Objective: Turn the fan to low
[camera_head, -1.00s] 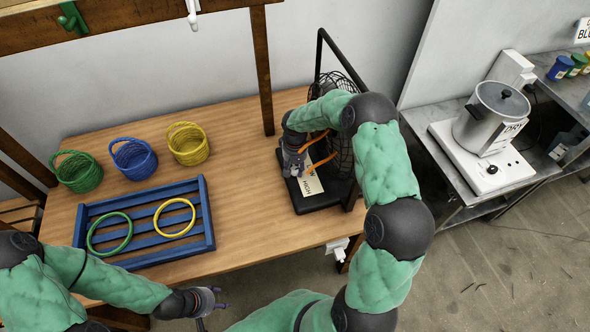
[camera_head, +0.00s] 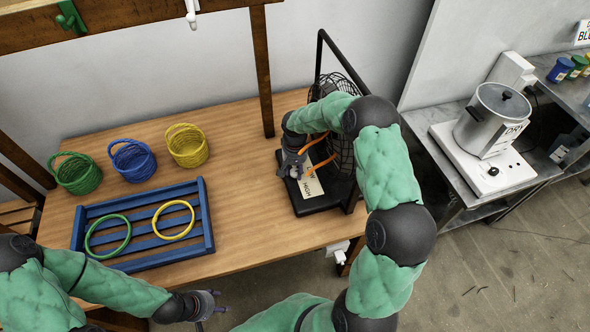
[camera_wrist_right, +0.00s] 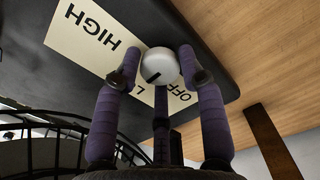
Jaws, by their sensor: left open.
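The black fan (camera_head: 343,140) stands at the right end of the wooden table. Its base carries a cream label plate (camera_head: 312,186) with HIGH readable; in the right wrist view the plate (camera_wrist_right: 75,48) also shows OFF and an L, the rest of that word hidden by a finger. My right gripper (camera_head: 290,170) is over the base. In the right wrist view its fingers (camera_wrist_right: 160,60) are closed in around the white knob (camera_wrist_right: 158,62), one on each side. The knob's dark mark points toward the L word. My left gripper (camera_head: 215,303) is open and empty by the table's front edge.
A blue slatted tray (camera_head: 207,225) with a green ring (camera_head: 90,231) and a yellow ring (camera_head: 190,222) lies left of the fan. Green, blue and yellow baskets (camera_head: 187,147) stand behind it. A pot on a white heater (camera_head: 480,175) stands on the right bench.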

